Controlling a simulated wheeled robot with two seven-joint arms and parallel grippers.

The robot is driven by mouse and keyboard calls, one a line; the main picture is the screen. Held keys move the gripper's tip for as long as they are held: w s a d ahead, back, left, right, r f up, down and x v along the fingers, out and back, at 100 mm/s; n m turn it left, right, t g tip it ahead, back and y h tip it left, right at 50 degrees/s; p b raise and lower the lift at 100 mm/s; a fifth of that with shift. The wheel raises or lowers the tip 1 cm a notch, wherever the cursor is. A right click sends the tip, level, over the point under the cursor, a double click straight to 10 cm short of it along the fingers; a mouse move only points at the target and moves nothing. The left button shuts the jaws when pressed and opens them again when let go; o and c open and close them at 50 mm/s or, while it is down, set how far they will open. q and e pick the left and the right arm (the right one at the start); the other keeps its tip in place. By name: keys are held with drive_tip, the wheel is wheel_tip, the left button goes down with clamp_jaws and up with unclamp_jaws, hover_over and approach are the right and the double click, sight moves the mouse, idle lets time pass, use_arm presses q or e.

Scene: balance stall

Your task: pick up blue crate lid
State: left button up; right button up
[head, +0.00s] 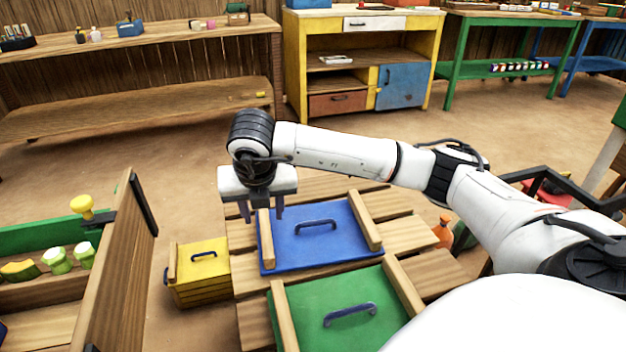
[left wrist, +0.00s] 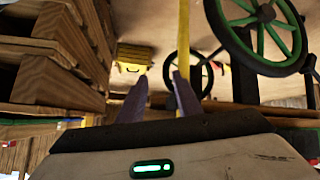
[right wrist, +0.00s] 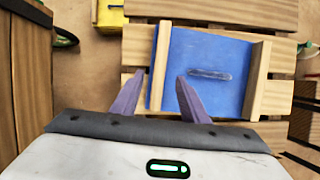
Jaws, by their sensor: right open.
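The blue crate lid (head: 330,238) lies flat on a wooden slatted pallet, with a wooden batten along each side and a dark blue handle (head: 316,224) in its middle. My right gripper (head: 262,212) is open above the lid's left batten. In the right wrist view (right wrist: 161,98) its fingers are apart, one on each side of the left batten in the picture; the blue lid (right wrist: 200,75) shows beyond them. I cannot tell whether they touch it. My left gripper (left wrist: 157,90) shows only in the left wrist view, fingers apart and nothing clearly between them.
A green lid (head: 345,310) with battens lies in front of the blue one. A yellow crate (head: 200,272) stands left of the pallet. A wooden bin with an upright wall (head: 122,265) is further left. An orange bottle (head: 443,232) stands right of the pallet.

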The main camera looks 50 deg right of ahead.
sight(265, 227)
drive_tip(key=b+x, duration=0.1)
drive_tip(key=x, duration=0.6)
drive_tip(key=shift+w+d+b, duration=0.1)
drive_tip(key=shift+d+b, duration=0.05)
drive_tip(key=shift+b, duration=0.15)
clamp_jaws()
